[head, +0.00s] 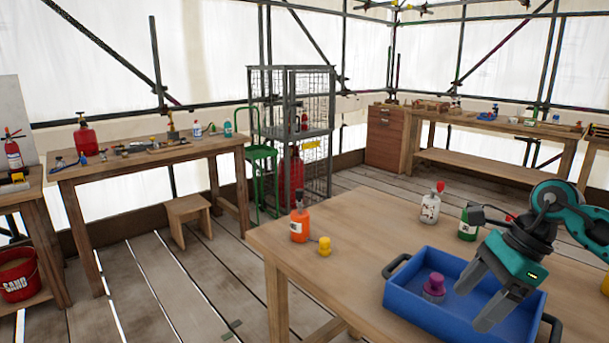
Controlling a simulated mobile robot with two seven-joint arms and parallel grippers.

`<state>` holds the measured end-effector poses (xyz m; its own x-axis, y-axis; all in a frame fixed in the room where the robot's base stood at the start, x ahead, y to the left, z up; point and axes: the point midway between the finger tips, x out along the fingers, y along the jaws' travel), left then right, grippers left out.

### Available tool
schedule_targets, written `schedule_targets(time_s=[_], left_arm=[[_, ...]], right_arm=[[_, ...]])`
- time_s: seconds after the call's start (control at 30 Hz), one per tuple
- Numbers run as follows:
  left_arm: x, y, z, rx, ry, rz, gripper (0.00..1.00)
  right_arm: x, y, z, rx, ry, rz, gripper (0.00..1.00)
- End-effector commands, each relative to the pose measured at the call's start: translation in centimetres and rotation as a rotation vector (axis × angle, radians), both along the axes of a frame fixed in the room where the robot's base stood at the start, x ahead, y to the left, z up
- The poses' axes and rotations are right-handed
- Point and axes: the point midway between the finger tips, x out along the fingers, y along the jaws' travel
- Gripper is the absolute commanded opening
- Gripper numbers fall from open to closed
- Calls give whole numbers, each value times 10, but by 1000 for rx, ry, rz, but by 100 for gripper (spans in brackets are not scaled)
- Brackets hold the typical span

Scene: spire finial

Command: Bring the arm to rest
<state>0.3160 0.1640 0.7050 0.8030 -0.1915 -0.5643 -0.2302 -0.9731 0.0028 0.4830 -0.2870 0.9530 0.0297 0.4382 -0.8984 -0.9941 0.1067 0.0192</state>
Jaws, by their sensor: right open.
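My right gripper (482,297) is open and empty. It hangs over the right part of a blue tray (415,310), its fingers pointing down and left. The teal and dark arm comes in from the right edge. My left gripper is not in view.
The tray stands on a wooden table (346,228). An orange bottle (299,222), a yellow-capped item (324,246), a white bottle (430,206) and a green bottle (468,222) stand on it. The table's middle is clear. A wire cage (318,150) stands behind.

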Motion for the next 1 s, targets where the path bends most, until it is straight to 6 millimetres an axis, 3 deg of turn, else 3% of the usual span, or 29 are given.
schedule_targets(time_s=[0.03,0.13,0.3,0.4,0.5,0.63,0.73,0.87,0.93,0.97,1.0], left_arm=[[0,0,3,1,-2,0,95],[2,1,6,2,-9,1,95],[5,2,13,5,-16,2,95],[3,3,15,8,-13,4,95],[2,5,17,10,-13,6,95],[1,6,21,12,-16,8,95],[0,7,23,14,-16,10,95],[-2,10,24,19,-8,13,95],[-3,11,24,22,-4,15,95],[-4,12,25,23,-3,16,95],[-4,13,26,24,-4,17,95]], right_arm=[[-3,25,-8,85,20,-9,76],[-9,72,-17,274,63,-55,76],[-26,153,-17,667,226,-214,76],[-34,189,-7,929,383,-375,76],[-36,208,2,1179,575,-578,76],[-31,207,0,1464,862,-894,76],[-29,192,-17,1651,1101,-1170,76],[-39,163,-63,1840,1426,-1580,76],[-54,147,-95,1913,1602,-1818,76],[-62,141,-110,-1865,-1612,1850,76],[-75,133,-129,-1724,-1551,1807,76]])
